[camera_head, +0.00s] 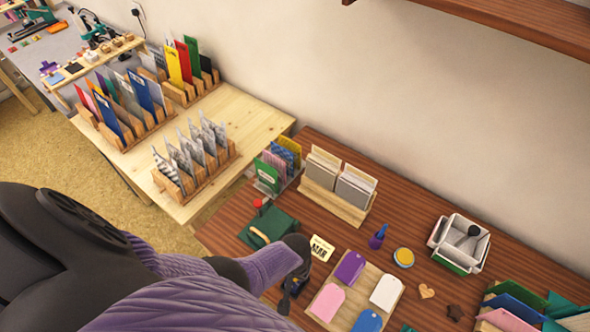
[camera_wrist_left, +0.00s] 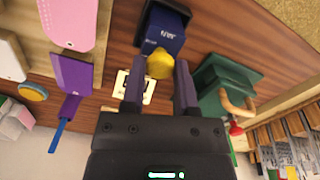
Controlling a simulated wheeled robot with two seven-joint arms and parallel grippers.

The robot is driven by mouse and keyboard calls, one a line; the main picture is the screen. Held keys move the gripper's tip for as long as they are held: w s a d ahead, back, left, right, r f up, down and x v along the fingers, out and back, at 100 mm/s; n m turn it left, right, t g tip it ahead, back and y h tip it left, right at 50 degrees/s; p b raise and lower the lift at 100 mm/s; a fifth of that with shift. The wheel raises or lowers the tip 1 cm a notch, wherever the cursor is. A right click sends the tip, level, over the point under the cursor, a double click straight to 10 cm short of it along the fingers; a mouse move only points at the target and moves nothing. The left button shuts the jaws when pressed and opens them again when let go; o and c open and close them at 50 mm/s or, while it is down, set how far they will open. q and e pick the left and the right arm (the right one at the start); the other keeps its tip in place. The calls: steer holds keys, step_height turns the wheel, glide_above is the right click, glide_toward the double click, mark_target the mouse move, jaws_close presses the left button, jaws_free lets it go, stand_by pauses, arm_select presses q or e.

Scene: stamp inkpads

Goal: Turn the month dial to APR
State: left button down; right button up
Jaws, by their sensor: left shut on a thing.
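A dark blue box (camera_wrist_left: 165,38) with white lettering too small to read carries a round yellow knob (camera_wrist_left: 159,65), seen in the left wrist view. My left gripper (camera_wrist_left: 160,72) is shut on the yellow knob, with one finger on each side of it. In the head view my left wrist hides most of that spot, and a dark shape (camera_head: 290,288) shows below it. A cream card (camera_head: 321,248) with dark letters that look like MAR lies just right of my left gripper. It also shows behind the fingers in the left wrist view (camera_wrist_left: 122,85). My right gripper is out of view.
A green box with a tan handle (camera_head: 272,226) stands close behind my left gripper. A wooden board with coloured tags (camera_head: 383,312) lies to the right. A purple-blue stamp (camera_head: 377,238), a yellow inkpad (camera_head: 403,257) and a white bin (camera_head: 460,243) are farther right.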

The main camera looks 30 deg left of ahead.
arm_select(q)
steer(key=n, duration=0.4)
steer(key=shift+n, duration=0.8)
steer(key=shift+c, duration=1.8)
jaws_free()
step_height(320, 180, up, 10)
steer(key=p, duration=0.8)
steer(key=shift+p, duration=0.3)
